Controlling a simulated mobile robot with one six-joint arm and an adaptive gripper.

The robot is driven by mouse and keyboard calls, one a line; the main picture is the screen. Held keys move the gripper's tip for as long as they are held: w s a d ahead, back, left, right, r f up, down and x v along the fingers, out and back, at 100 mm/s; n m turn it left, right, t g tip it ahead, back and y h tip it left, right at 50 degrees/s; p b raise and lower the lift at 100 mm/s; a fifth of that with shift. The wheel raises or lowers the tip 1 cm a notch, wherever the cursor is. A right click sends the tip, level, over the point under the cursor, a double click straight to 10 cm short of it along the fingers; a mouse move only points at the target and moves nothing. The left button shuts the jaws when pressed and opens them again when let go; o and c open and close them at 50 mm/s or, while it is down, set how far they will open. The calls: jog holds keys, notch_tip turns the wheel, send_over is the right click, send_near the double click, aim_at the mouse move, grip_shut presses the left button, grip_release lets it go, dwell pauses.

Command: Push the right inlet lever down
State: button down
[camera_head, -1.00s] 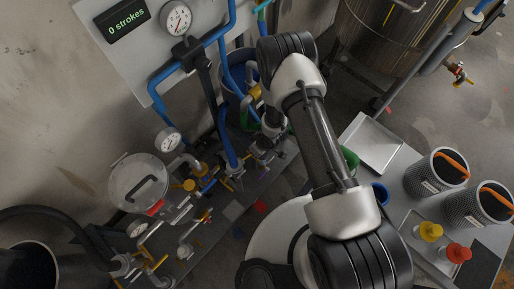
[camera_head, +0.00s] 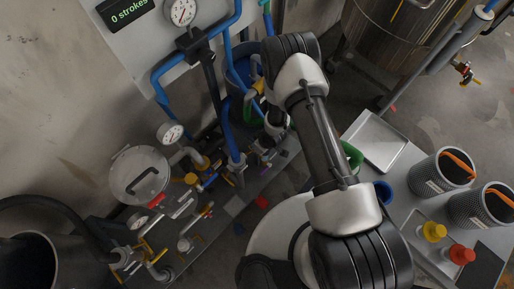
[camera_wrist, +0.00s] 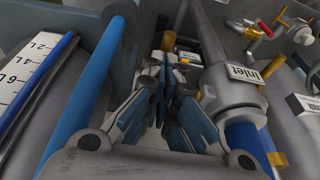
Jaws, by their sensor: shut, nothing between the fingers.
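An "Inlet" label (camera_wrist: 244,74) sits on a grey valve body just right of my gripper (camera_wrist: 167,68) in the wrist view. My gripper is shut and empty; its dark fingers with blue-grey pads reach between a blue pipe on the left and this valve body. A small yellow-orange handle (camera_wrist: 168,41) shows just beyond the fingertips; I cannot tell whether it is the right inlet lever. In the head view my gripper (camera_head: 273,138) is low over the pipework, mostly dark and partly covered by my arm. Contact with a lever cannot be made out.
A blue pipe (camera_wrist: 88,88) and a litre scale (camera_wrist: 28,72) lie left of my gripper. Red and yellow handles (camera_wrist: 264,28) are farther right. In the head view, a lidded pot (camera_head: 140,175) stands left, and a table with a metal tray (camera_head: 377,141) stands right. The display reads 0 strokes.

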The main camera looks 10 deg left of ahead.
jog(key=shift+f+b, duration=0.85)
jog(key=shift+s+a+f+b, duration=0.1)
jog(key=shift+s+f+b, duration=0.05)
jog(key=shift+f+b, duration=0.4)
dwell(0.5)
